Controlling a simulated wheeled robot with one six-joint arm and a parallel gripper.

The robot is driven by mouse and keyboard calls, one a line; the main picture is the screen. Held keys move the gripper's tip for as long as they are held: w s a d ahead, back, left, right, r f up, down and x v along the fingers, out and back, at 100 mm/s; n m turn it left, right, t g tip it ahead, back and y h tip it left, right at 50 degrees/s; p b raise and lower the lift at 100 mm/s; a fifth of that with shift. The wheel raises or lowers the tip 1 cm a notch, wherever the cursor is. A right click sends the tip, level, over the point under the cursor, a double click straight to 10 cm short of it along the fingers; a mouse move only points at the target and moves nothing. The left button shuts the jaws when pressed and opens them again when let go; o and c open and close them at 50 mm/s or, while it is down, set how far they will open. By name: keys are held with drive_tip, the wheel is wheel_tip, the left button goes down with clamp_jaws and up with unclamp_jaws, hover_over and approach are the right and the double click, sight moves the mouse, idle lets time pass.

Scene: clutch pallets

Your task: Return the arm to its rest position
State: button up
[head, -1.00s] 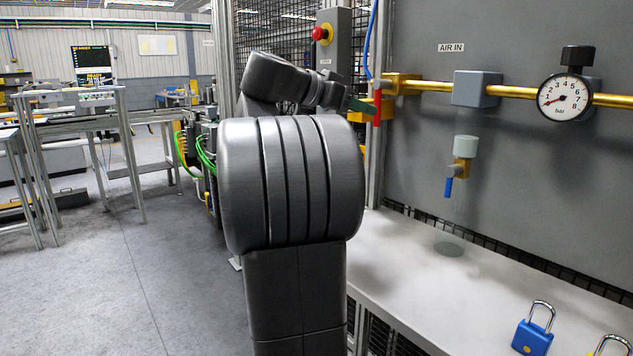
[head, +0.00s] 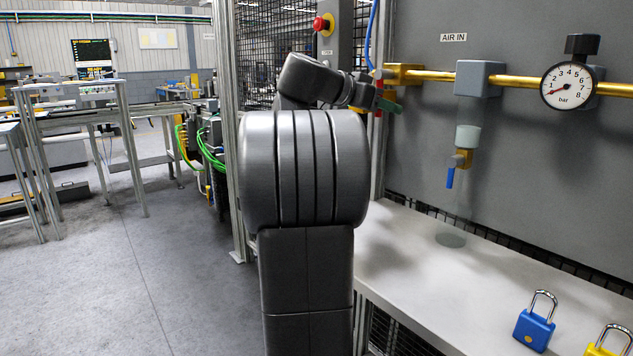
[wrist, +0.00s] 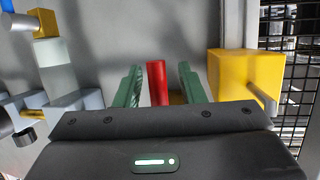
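My arm fills the middle of the head view, with my gripper (head: 388,103) at the wall fittings below the yellow valve block (head: 403,75). In the wrist view my gripper (wrist: 159,78) has its two green fingers apart. A red valve handle (wrist: 157,83) shows between them, with a gap on each side. I cannot tell whether it lies between the fingers or beyond them. The yellow block (wrist: 240,80) is at the right of that view. My gripper holds nothing that I can see.
A brass pipe (head: 520,82) runs along the grey panel to a gauge (head: 568,86). A blue-handled valve (head: 451,177) hangs over a pale shelf (head: 400,255). A blue padlock (head: 534,325) and a yellow one (head: 602,350) are on the shelf. Open floor (head: 120,270) lies left.

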drive_tip(key=p+v, duration=0.2)
drive_tip(key=v, duration=1.1)
drive_tip(key=w+d+f+n, duration=0.1)
drive_tip(key=w+d+f, duration=0.1)
drive_tip(key=d, duration=0.4)
drive_tip(key=w+d+f, duration=0.1)
drive_tip(key=w+d, duration=0.1)
drive_tip(key=d, duration=0.4)
drive_tip(key=shift+w+f+n+g+h, duration=0.35)
drive_tip(key=shift+f+n+g+h, duration=0.05)
drive_tip(key=shift+f, duration=0.1)
